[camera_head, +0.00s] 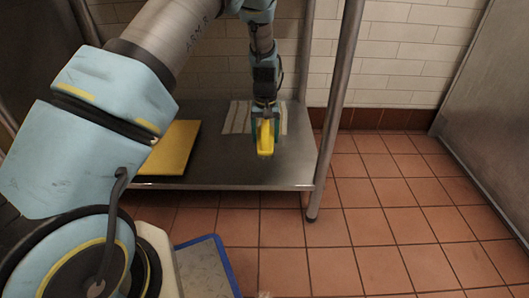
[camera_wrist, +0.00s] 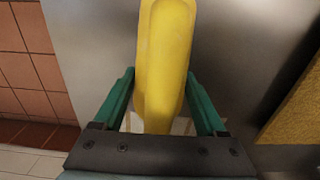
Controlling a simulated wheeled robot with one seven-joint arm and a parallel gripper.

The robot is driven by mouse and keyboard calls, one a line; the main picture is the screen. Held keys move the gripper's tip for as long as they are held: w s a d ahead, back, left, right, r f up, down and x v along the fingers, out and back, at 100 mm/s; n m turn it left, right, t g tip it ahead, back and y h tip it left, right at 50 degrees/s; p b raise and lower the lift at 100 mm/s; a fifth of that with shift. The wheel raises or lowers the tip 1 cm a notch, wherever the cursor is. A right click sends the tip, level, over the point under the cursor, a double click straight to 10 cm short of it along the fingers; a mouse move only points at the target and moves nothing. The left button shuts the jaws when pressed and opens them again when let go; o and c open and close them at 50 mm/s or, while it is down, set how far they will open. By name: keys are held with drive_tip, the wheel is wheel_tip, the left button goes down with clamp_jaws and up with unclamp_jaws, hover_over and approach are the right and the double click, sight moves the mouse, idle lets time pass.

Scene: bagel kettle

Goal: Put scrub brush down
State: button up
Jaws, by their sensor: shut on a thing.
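The scrub brush (camera_head: 265,139) is yellow and hangs from my gripper (camera_head: 265,117) over the low metal shelf (camera_head: 225,170) in the head view. In the wrist view the yellow brush (camera_wrist: 163,65) runs up from between the green fingers of my gripper (camera_wrist: 162,90). The fingers are on either side of it, shut on it. The brush's bristles do not show. I cannot tell whether its lower end touches the shelf.
A yellow board (camera_head: 172,148) lies on the shelf to the left. A striped cloth (camera_head: 240,117) lies at the back of the shelf, behind my gripper. A metal leg (camera_head: 336,100) stands at the shelf's right corner. Tiled floor (camera_head: 390,220) is clear to the right.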

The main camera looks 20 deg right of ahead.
drive_tip(key=shift+f+b, duration=1.05)
drive_tip(key=shift+f, duration=1.6)
drive_tip(key=shift+f, duration=0.15)
drive_tip(key=o, duration=1.5)
drive_tip(key=shift+o, duration=0.2)
wheel_tip(320, 180, up, 8)
drive_tip(key=p, duration=0.3)
drive_tip(key=shift+f+p, duration=0.1)
drive_tip(key=shift+p, duration=0.2)
drive_tip(key=shift+a, duration=0.1)
